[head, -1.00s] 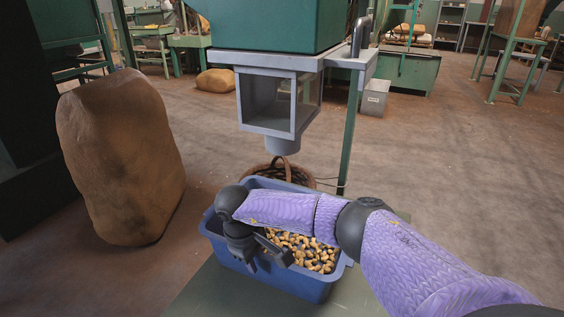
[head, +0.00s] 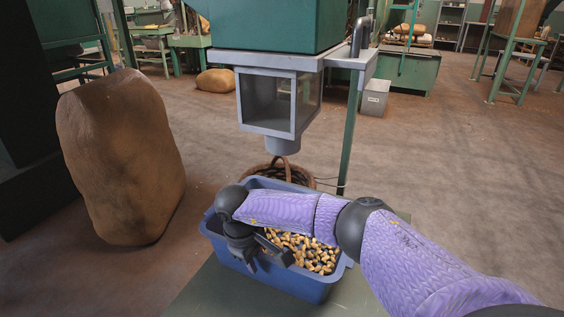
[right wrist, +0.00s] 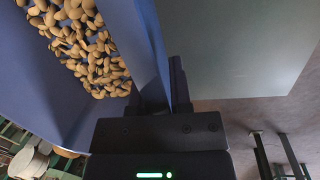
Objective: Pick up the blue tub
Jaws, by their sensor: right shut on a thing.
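The blue tub (head: 310,289) holds a heap of tan nuts (head: 312,251) and stands on or just over a green-grey surface; I cannot tell whether it touches. My right arm reaches across the tub from the right. My right gripper (head: 250,262) is shut on the tub's near left wall, one finger inside and one outside. In the right wrist view the fingers (right wrist: 168,90) pinch the blue wall, with the nuts (right wrist: 85,45) inside at the left. My left gripper is not in view.
A green hopper with a grey, windowed outlet (head: 280,100) stands behind and above the tub. A wicker basket (head: 287,172) sits behind it. A large brown sack (head: 122,155) stands at the left. The green-grey tabletop (head: 212,293) shows bare around the tub. Floor at the right is open.

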